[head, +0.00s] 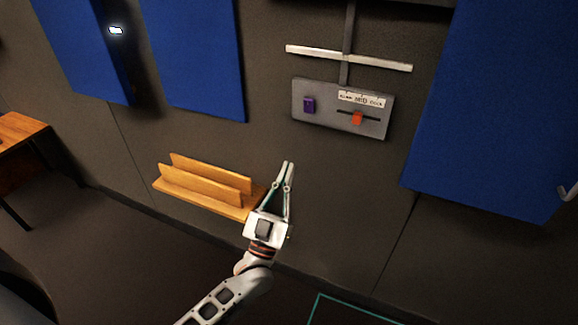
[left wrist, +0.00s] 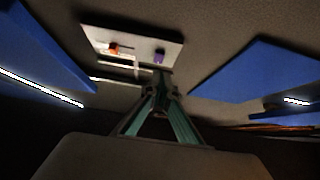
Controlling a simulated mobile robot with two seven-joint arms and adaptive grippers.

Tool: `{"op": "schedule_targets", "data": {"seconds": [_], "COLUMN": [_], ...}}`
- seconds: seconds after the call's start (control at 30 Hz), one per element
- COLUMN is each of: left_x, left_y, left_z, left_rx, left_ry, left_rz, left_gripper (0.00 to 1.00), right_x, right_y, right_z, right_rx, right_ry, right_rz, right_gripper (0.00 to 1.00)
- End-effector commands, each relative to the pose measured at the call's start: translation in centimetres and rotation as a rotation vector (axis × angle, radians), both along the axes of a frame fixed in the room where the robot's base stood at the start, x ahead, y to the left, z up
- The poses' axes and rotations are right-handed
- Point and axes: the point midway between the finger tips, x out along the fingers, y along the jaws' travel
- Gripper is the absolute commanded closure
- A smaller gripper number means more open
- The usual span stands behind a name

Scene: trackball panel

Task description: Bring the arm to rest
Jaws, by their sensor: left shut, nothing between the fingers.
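My left gripper (head: 288,166) is shut and empty, its fingertips together. In the head view it points up, in front of the dark wall, below and left of a grey panel (head: 328,127). The panel is on the wall and has a purple switch (head: 308,105), an orange slider knob (head: 357,118) on a dark slot, and a white label. In the left wrist view the panel (left wrist: 100,33) shows beyond the shut fingertips (left wrist: 161,80), apart from them. My right gripper is not clearly in view.
A wooden wall shelf (head: 205,192) is just left of my left gripper, partly behind it. Blue wall panels (head: 195,55) flank the grey panel. A white bar (head: 348,58) is above it. A wooden table (head: 18,128) stands at the far left. Open floor (head: 100,240) lies below.

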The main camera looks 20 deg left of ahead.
Motion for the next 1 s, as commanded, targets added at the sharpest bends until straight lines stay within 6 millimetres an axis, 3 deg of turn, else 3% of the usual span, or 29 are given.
{"op": "schedule_targets", "data": {"seconds": [0.37, 0.57, 0.77, 0.87, 1.0], "left_x": [0.0, -1.6, -6.6, -10.5, -17.1], "left_y": [0.0, -1.4, -3.5, -3.7, -3.0], "left_z": [0.0, -1.5, -7.5, -11.3, -16.3], "left_rx": [0.001, 0.053, 0.163, 0.209, 0.263], "left_ry": [0.002, 0.12, 0.453, 0.647, 0.92], "left_rz": [-0.001, -0.048, -0.141, -0.173, -0.192], "left_gripper": [1.0, 1.0, 1.0, 1.0, 1.0], "right_x": [-0.6, 0.2, 0.7, 0.4, 0.0], "right_y": [-0.1, -0.2, 0.0, 0.4, 1.0], "right_z": [-0.4, 1.3, 3.8, 4.5, 5.2], "right_rx": [-0.006, -0.005, 0.014, 0.031, 0.05], "right_ry": [0.013, -0.01, -0.028, -0.024, -0.01], "right_rz": [0.005, 0.004, -0.001, -0.006, -0.012], "right_gripper": [0.6, 0.6, 0.6, 0.6, 0.6]}}
